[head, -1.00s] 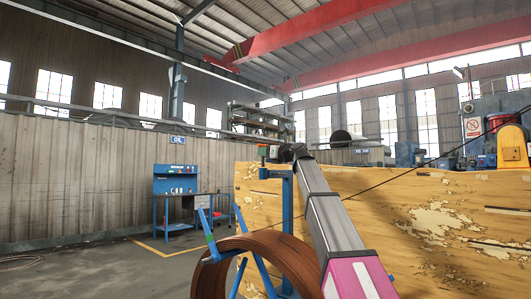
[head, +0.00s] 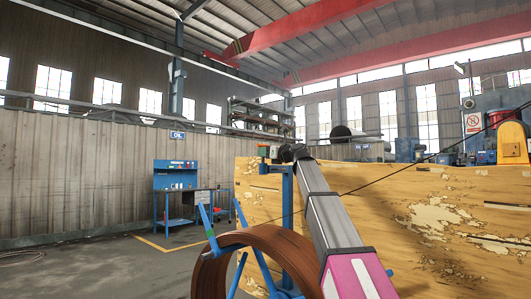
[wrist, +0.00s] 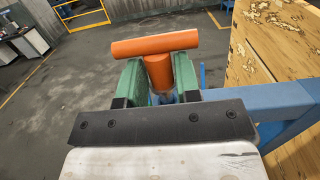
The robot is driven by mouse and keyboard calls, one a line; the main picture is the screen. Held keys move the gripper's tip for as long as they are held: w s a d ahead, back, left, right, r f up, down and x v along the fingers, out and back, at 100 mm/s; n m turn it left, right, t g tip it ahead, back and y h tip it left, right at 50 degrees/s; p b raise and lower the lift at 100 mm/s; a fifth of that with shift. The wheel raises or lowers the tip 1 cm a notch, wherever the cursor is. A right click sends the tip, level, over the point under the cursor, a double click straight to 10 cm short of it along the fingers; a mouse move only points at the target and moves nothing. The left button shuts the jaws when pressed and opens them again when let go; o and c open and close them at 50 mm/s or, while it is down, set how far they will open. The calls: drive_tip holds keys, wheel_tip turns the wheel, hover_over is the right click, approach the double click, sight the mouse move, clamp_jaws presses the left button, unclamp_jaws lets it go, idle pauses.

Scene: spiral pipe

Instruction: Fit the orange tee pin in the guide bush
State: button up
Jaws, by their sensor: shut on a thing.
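The orange tee pin (wrist: 155,46) is in the wrist view, its crossbar lying across the top and its stem pointing down between the fingers. My gripper (wrist: 157,78) has green fingers shut on the stem from both sides. A blue part (wrist: 164,98) shows just below the stem, between the fingers; I cannot tell whether it is the guide bush or whether the pin touches it. In the head view my gripper (head: 271,152) is small, at the top of a blue post (head: 287,185). The pin's lower end is hidden.
A blue beam (wrist: 262,103) runs to the right in the wrist view. A worn yellow panel (head: 400,215) stands behind my arm. A brown coil (head: 265,248) with blue supports is in front. A blue workbench (head: 180,190) stands far left, with open floor before it.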

drive_tip(key=shift+f, duration=1.4)
drive_tip(key=o, duration=1)
drive_tip(key=shift+o, duration=0.2)
drive_tip(key=shift+d, duration=0.1)
drive_tip(key=r+v, duration=0.1)
drive_tip(key=v, duration=0.9)
drive_tip(key=shift+s+d+f, duration=0.2)
drive_tip(key=shift+s+f, duration=0.05)
drive_tip(key=shift+f, duration=0.3)
drive_tip(key=shift+s, duration=0.1)
